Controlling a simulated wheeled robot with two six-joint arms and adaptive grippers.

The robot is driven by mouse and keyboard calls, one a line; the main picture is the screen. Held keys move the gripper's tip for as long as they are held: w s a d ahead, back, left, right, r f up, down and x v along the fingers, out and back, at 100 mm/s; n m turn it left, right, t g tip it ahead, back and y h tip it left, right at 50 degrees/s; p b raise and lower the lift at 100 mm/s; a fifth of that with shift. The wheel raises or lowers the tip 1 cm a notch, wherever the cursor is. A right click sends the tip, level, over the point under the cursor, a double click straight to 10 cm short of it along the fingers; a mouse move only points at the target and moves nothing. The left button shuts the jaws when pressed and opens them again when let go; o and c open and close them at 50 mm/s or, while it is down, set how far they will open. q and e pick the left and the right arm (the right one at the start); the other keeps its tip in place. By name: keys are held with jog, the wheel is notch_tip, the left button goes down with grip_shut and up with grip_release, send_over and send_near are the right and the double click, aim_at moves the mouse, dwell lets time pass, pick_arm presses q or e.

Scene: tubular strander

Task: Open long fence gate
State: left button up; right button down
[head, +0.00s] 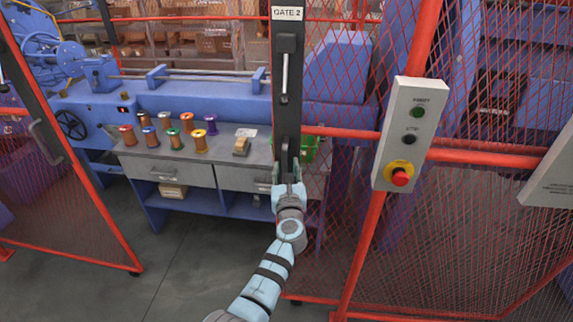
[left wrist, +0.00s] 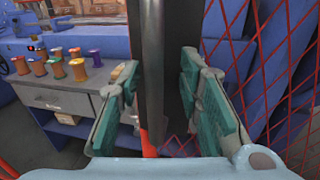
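A dark vertical gate post (head: 287,118) carries a "GATE 2" sign (head: 287,13) and edges the red mesh panel (head: 335,75) on the right. It has a lever (head: 285,75) in its upper part and a dark pull handle (head: 286,150) lower down. My left gripper (head: 289,172) is at the lower handle. In the left wrist view my left gripper (left wrist: 160,78) has its teal-padded fingers apart, with a dark upright bar (left wrist: 152,65) between them. Whether either pad touches the bar is unclear. My right gripper is not in view.
Another red mesh panel (head: 65,190) with a handle (head: 45,140) slants at the left. Bare floor (head: 165,270) lies between the panels, before a bench (head: 165,170) holding several coloured spools. A grey button box (head: 411,135) with a red stop button hangs on the right fence.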

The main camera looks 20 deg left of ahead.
pick_arm(q)
notch_tip(320, 180, up, 10)
jog(key=shift+d+f, duration=0.1)
jog(key=shift+f, duration=0.05)
dwell(0.3)
